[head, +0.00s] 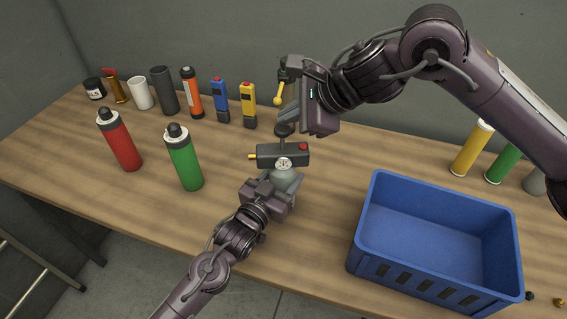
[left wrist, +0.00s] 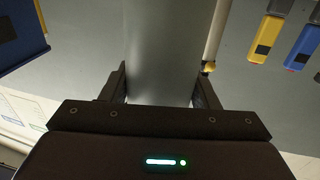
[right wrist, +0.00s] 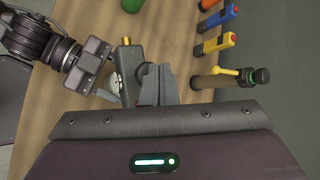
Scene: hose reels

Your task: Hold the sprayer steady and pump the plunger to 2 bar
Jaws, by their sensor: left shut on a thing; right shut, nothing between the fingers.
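The sprayer has a grey body (head: 285,181) and a dark head (head: 268,153) with a round gauge (head: 284,163), a red button and a yellow nozzle. My left gripper (head: 272,188) is shut on the grey body, which also fills the middle of the left wrist view (left wrist: 166,50). The sprayer looks roughly upright. The dark plunger knob (head: 283,130) stands above the head on a short length of rod. My right gripper (head: 287,118) is shut and empty just above the knob; I cannot tell whether it touches. The gauge reading is too small to make out.
A blue crate (head: 368,222) stands at the right front of the table. Red (head: 119,140) and green (head: 184,158) bottles stand at the left. Several tools and cups line the back. A yellow lever (head: 279,95) shows behind my right gripper.

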